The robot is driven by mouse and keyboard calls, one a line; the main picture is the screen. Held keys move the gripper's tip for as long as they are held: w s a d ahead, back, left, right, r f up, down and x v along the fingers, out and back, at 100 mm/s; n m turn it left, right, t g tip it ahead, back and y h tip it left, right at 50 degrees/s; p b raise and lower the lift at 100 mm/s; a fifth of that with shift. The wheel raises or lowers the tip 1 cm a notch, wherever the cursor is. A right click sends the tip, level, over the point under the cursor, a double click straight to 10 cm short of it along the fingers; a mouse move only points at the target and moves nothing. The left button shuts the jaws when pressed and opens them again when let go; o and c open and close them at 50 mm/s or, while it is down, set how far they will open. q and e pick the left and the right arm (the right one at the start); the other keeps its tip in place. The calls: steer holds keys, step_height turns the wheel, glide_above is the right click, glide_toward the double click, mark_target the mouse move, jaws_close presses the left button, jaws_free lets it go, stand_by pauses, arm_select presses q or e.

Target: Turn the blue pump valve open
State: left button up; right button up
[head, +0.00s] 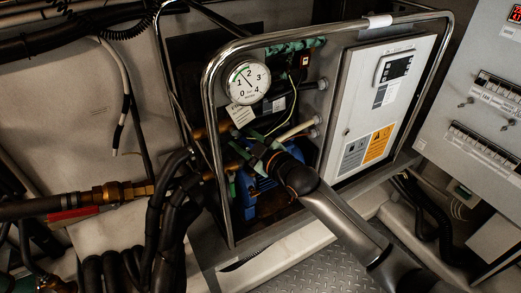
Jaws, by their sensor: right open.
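My right gripper (254,154) reaches in from the lower right through the chrome tube frame. Its jaws are open, among the pipes below the round pressure gauge (247,82). Blue pump parts (246,190) show just below and behind the gripper. I cannot make out the blue valve's handle clearly; the gripper and wrist cover part of this area. I cannot tell whether the fingers touch anything. My left gripper is not in view.
The chrome tube frame (212,95) surrounds the pump unit. A white control box (385,105) with an orange label stands right of the gripper. Dark hoses (160,215) and a brass fitting (115,192) crowd the left. A switch panel (480,90) is at far right.

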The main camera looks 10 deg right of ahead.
steer(key=v, duration=1)
steer(key=shift+s, duration=0.3)
steer(key=shift+d, duration=0.15)
